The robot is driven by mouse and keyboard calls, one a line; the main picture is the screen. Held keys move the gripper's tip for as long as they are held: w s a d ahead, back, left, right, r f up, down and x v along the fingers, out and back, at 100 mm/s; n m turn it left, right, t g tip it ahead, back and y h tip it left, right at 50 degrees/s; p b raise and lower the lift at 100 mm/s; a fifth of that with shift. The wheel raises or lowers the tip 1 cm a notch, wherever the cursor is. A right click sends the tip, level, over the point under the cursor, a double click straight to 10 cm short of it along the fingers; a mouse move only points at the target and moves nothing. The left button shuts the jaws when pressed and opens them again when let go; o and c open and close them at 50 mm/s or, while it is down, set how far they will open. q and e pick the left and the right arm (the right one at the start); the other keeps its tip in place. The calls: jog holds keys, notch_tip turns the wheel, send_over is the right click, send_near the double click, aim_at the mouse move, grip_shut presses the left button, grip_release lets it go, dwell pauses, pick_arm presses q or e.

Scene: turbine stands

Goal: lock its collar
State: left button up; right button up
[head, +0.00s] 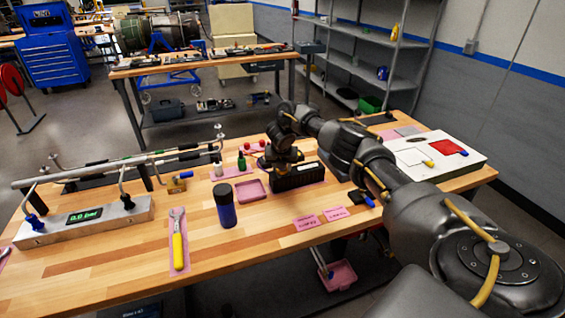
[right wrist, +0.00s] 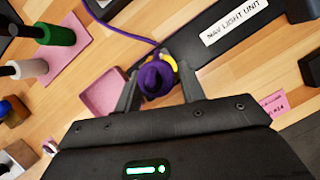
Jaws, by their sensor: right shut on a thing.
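A purple round connector with a ring-like collar (right wrist: 156,79) sits between the fingers of my right gripper (right wrist: 160,72) in the right wrist view. The gripper is shut on it. A yellow piece shows just beyond the collar, and a purple cable (right wrist: 118,37) runs from there to the upper left. The black nav light unit (right wrist: 215,32) lies right beside the connector; it also shows in the head view (head: 298,178), with my right gripper (head: 274,163) low over its left end. How the connector seats is hidden by the collar and fingers. My left gripper is out of view.
A white board (head: 437,155) lies at the right.

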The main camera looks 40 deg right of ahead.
jog(key=shift+w+a+m+g, duration=0.1)
jog(key=shift+m+g, duration=0.2)
jog(key=shift+m, duration=0.7)
jog(key=shift+f+m+g+h, duration=0.1)
jog(key=shift+m+g+h, duration=0.25)
jog(key=shift+m, duration=0.55)
jog(key=m+b, duration=0.1)
jog(key=b, duration=0.1)
jog(key=m+g+b, duration=0.1)
jog(key=m+b, duration=0.1)
jog(key=shift+w+a+f+h, duration=0.1)
jog(key=shift+w+f+h, duration=0.1)
jog(key=shift+h, duration=0.15)
jog(key=shift+r+m+g+b, duration=0.1)
jog(key=shift+m+g+b, duration=0.25)
jog(key=shift+m+b, duration=0.4)
jog(key=shift+r+m+g, duration=0.15)
jog(key=shift+m+g, duration=0.15)
jog(key=shift+m, duration=0.55)
jog(key=o, duration=1)
